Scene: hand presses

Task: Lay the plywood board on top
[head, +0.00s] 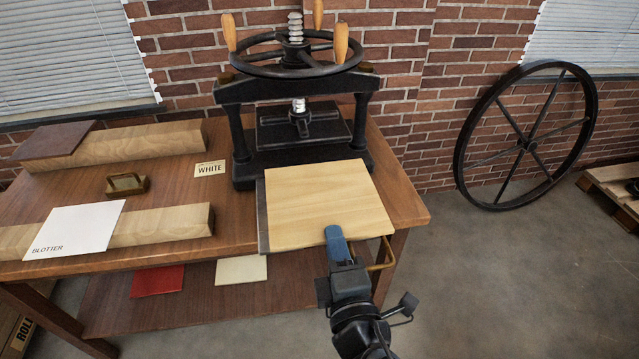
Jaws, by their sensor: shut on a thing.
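The plywood board (328,197) is pale and square, in front of the press. My gripper (337,240) is shut on its near edge, with one blue finger showing on top. The board lies over a dark plate (262,218), of which the left edge and a brass handle (386,254) at the near right show. I cannot tell whether the board touches the plate or hovers just above it. Anything between them is hidden. The black press (302,132) stands behind, with a handwheel (292,62) on its screw and its platen (302,128) raised at the back.
On the table (170,177) left are two wooden beams, one under a brown sheet (55,140), one under a white blotter (75,229). Red (157,281) and cream sheets (241,269) rest below. A large wheel (525,135) leans right.

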